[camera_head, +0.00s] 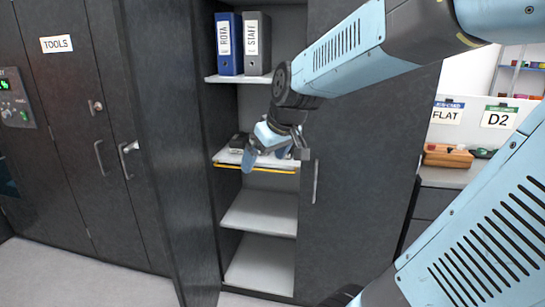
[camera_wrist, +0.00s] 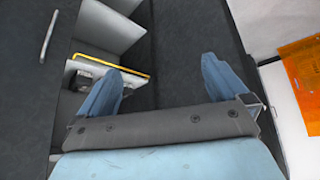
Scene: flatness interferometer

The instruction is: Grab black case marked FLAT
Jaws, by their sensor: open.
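A small dark case-like object (camera_head: 238,142) sits on the middle shelf of the open cabinet, just left of my gripper (camera_head: 266,157). I cannot read a mark on it. In the wrist view a small dark boxy object (camera_wrist: 84,81) shows on the shelf, beside the left finger and partly cut off by it. My gripper (camera_wrist: 160,72) is open, with its two blue fingers wide apart and nothing between them. In the head view the gripper is in front of the shelf, and my arm hides part of the shelf's right side.
The shelf (camera_head: 225,165) has a yellow front edge. Blue and grey binders (camera_head: 243,44) stand above; the lower shelves are bare. A dark cabinet door (camera_head: 347,150) is right of the opening.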

